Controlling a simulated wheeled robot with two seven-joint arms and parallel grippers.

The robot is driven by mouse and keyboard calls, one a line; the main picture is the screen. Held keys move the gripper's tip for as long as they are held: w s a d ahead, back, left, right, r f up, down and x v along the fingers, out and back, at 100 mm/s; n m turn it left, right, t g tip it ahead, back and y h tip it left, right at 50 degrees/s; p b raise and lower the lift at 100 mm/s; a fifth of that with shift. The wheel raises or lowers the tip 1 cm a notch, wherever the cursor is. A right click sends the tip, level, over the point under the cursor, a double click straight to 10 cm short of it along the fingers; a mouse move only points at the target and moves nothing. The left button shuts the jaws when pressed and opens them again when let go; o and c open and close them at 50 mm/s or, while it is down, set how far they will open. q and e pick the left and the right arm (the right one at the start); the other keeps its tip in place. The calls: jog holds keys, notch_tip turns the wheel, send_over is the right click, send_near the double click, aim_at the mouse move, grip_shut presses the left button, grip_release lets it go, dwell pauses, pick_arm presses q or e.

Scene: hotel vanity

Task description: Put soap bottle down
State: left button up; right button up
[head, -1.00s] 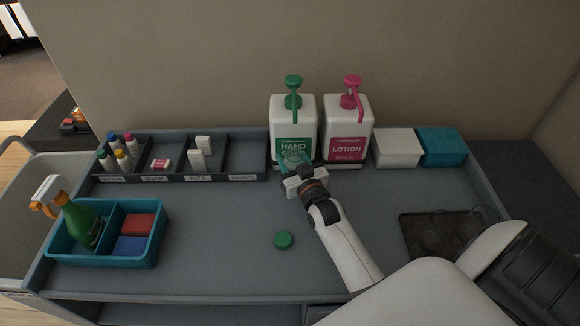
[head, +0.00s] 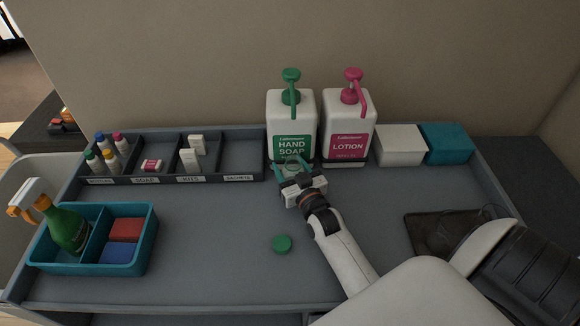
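A large white hand soap bottle (head: 291,120) with a green pump stands upright at the back of the counter, left of the pink-pumped lotion bottle (head: 345,125). My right gripper (head: 291,172) is low in front of the hand soap bottle, overlapping the bottom of its label. A small greenish, see-through thing with a round top shows at the fingertips. It is too small to tell whether the fingers press on it or stand apart around it. A green cap (head: 282,243) lies on the counter. My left gripper is not in view.
A dark divided tray (head: 225,178) with small bottles and boxes stands at the back left. A teal caddy (head: 150,240) holds a spray bottle and sponges. White (head: 400,145) and teal (head: 446,143) boxes stand at the back right. The counter's middle is mostly clear.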

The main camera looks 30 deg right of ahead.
jog(key=shift+r, duration=0.3)
jog(key=s, duration=0.3)
jog(key=s+a+b, duration=0.1)
jog(key=s, duration=0.3)
jog(key=s+b, duration=0.1)
jog(key=s, duration=0.2)
jog(key=shift+s+a+f, duration=0.2)
jog(key=shift+s+a, duration=0.1)
jog(key=shift+a, duration=0.05)
jog(key=shift+s+a+r, duration=0.1)
jog(key=shift+s, duration=0.6)
